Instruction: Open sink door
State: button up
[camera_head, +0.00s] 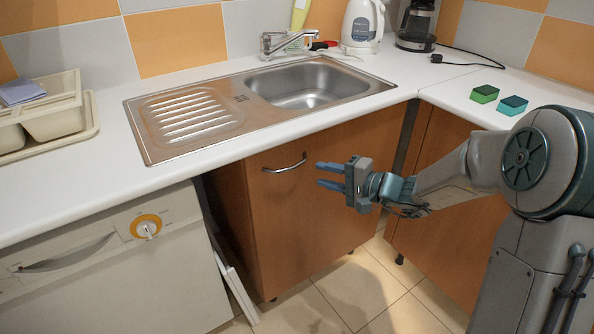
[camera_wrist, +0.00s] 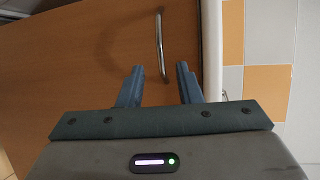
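The sink door (camera_head: 310,205) is a brown wooden cabinet front below the sink, and it appears shut. Its curved metal handle (camera_head: 285,166) is near the top of the door. My gripper (camera_head: 325,175) is to the right of the handle in the head view, apart from it. In the wrist view my gripper (camera_wrist: 160,84) has its two blue fingers spread with nothing between them. The door (camera_wrist: 75,70) fills much of that view, and the handle (camera_wrist: 160,45) lies ahead, roughly in line with the gap between the fingertips.
The worktop edge (camera_head: 255,148) overhangs the door. A metal sink (camera_head: 310,85) is set in it. A white dishwasher (camera_head: 120,265) stands at the left, with white panels (camera_head: 236,285) leaning beside it. Another brown cabinet (camera_head: 440,225) is at the right. Tiled floor (camera_head: 355,290) is clear in front.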

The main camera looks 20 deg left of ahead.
aim_at(294, 168)
jog(key=x, duration=0.8)
jog(key=shift+a+f, duration=0.15)
jog(key=shift+a, duration=0.25)
grip_shut()
